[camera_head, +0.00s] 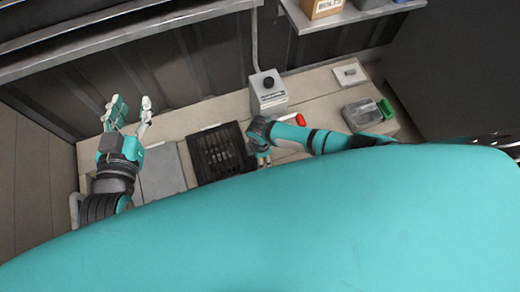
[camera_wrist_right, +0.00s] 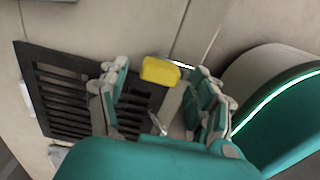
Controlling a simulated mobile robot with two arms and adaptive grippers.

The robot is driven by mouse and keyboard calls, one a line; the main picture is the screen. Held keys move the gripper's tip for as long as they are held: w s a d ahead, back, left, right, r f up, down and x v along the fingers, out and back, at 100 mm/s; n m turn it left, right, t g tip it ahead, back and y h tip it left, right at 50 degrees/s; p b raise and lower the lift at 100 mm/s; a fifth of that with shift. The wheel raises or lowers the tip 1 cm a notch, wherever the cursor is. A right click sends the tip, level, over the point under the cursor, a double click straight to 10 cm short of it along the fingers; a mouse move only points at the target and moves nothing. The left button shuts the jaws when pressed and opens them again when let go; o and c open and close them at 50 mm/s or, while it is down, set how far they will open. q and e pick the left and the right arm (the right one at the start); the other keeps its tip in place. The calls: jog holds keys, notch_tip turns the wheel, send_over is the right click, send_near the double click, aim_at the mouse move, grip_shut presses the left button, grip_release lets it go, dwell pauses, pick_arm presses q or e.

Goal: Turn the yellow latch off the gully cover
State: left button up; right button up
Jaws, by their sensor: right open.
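The gully cover is a black slotted grate (camera_head: 214,152) in the pale floor strip, left of my right gripper. It also fills the left of the right wrist view (camera_wrist_right: 72,98). The yellow latch (camera_wrist_right: 160,71) is a small block at the grate's upper right edge in that view. In the head view I cannot make it out; my right gripper covers that area. My right gripper (camera_head: 263,161) points down beside the grate. Its fingers are apart, with the latch showing between and beyond the tips; contact is not visible. My left gripper (camera_head: 130,104) is open and empty at the left.
A grey box with a black knob (camera_head: 268,88) stands behind my right gripper. A red handle (camera_head: 300,119) is close to my right forearm. A flat grey plate (camera_head: 162,172) lies left of the grate. A shelf (camera_head: 340,16) hangs above.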

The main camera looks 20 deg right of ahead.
notch_tip(320, 180, up, 11)
dwell(0.3)
dwell(0.5)
